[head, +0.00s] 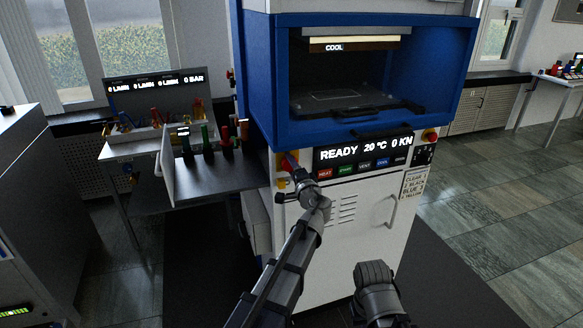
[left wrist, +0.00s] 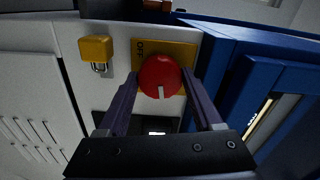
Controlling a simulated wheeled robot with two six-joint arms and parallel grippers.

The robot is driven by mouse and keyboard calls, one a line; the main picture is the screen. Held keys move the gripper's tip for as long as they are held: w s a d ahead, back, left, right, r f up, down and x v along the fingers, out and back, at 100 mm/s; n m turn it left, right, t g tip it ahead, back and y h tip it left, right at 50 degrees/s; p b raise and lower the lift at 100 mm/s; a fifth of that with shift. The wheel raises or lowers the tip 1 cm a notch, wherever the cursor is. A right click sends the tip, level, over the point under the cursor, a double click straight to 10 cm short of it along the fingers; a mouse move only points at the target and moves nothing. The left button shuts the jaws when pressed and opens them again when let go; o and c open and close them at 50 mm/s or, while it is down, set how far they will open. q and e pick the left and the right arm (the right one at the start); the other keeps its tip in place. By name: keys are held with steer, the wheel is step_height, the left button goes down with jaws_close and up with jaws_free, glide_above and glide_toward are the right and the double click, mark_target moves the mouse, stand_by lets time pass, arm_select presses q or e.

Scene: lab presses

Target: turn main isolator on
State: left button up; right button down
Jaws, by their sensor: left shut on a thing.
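The main isolator is a round red knob (left wrist: 160,75) on a yellow plate (left wrist: 186,52) with lettering partly hidden by the knob. A white mark on the knob points toward the bottom of the left wrist view. In the head view, the red knob (head: 288,161) is on the press front, left of the display. My left gripper (head: 294,174) is at the knob, with a finger on each side, shut on it. Part of my right arm shows low in the head view, but its fingers do not.
A yellow padlock (left wrist: 96,48) hangs beside the isolator plate. The press display (head: 364,149) reads READY, 20 °C, 0 KN, above a row of coloured buttons. A side bench (head: 215,180) with coloured-handled tools stands left. Floor on the right is clear.

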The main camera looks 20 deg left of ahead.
arm_select(q)
steer(key=shift+m, duration=1)
steer(key=o, duration=1.4)
steer(key=v, duration=0.7)
steer(key=shift+s+d, duration=0.25)
steer(key=shift+s, duration=0.1)
